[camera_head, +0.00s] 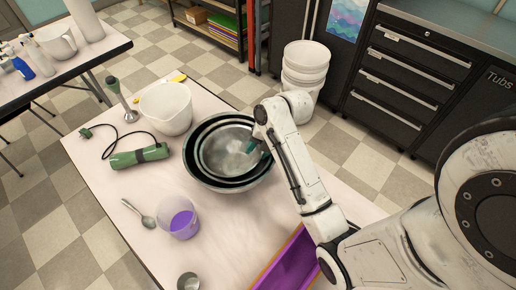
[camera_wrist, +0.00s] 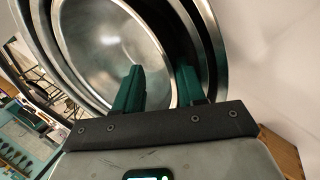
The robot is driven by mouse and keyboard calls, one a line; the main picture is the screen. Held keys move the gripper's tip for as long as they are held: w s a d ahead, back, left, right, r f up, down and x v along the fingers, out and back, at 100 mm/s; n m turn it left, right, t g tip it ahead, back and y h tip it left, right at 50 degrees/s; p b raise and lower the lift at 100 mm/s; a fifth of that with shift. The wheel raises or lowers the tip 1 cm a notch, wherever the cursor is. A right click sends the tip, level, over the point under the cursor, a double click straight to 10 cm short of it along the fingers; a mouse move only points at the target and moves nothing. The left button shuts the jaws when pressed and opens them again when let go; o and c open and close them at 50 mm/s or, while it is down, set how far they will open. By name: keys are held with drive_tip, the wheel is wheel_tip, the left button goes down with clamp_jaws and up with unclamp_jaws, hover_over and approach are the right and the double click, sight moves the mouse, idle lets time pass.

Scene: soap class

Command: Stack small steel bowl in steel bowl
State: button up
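The small steel bowl (camera_head: 226,148) sits inside the larger steel bowl (camera_head: 200,178) on the table, its rim looking slightly tilted. In the wrist view the small bowl (camera_wrist: 100,45) shows a shiny inside, with the rims of the larger bowl (camera_wrist: 208,40) around it. Whether it rests fully on the bottom is hidden. My gripper (camera_head: 259,152) is at the right side of the bowls. In the wrist view its two green fingers (camera_wrist: 160,90) stand apart, one over the small bowl's inside and one beyond its rim. The fingers do not appear pressed on the rim.
A purple-lined tray (camera_head: 285,268) lies at the front right. White buckets (camera_head: 304,68) stand behind.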

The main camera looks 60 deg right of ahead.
drive_tip(key=shift+r, duration=0.35)
drive_tip(key=p+v, duration=0.6)
drive_tip(key=v, duration=0.6)
drive_tip(key=s+a+f+m+g+h, duration=0.1)
drive_tip(key=s+a+f+m, duration=0.3)
drive_tip(key=a+m, duration=0.4)
drive_tip(key=s+a+f+m+g, duration=0.2)
drive_tip(key=s+a+f+m, duration=0.2)
drive_tip(key=a+m, duration=0.5)
drive_tip(key=m, duration=0.5)
drive_tip(key=shift+m+h, duration=0.3)
drive_tip(key=shift+h, duration=0.1)
wheel_tip(320, 180, down, 3)
drive_tip(key=b, duration=0.3)
drive_tip(key=shift+a+r, duration=0.1)
drive_tip(key=shift+r, duration=0.05)
